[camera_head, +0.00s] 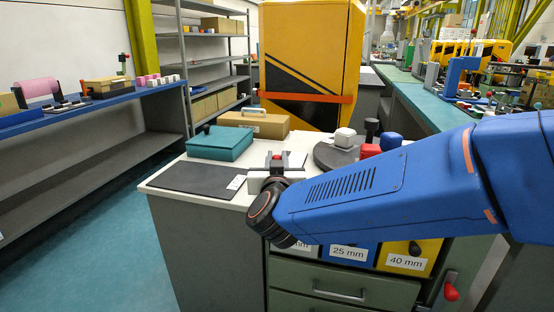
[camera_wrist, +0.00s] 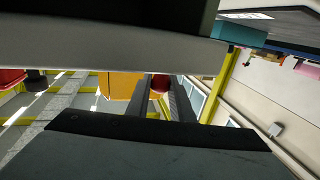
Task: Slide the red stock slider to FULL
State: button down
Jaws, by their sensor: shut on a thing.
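A small red piece (camera_head: 277,162) with a dark top, which looks like the red stock slider, sits at the front edge of the white worktop, right of a dark flat panel (camera_head: 198,178). In the wrist view a rounded red part (camera_wrist: 161,82) shows in the gap between the fingers, beside a dark upright bar (camera_wrist: 181,100). My arm hides the slider's lower part and any track under it. A small white label (camera_head: 237,182) is left of my gripper; its text is unreadable.
A teal box (camera_head: 220,143) and cardboard box (camera_head: 254,124) stand behind. The left aisle is clear.

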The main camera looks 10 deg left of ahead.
jog(key=shift+w+d, duration=0.2)
jog(key=shift+w, duration=1.85)
jog(key=c, duration=1.5)
grip_release()
jog(key=shift+c, duration=0.2)
jog(key=s+d, duration=0.3)
jog(key=s, duration=1.4)
jog(key=shift+s, duration=0.1)
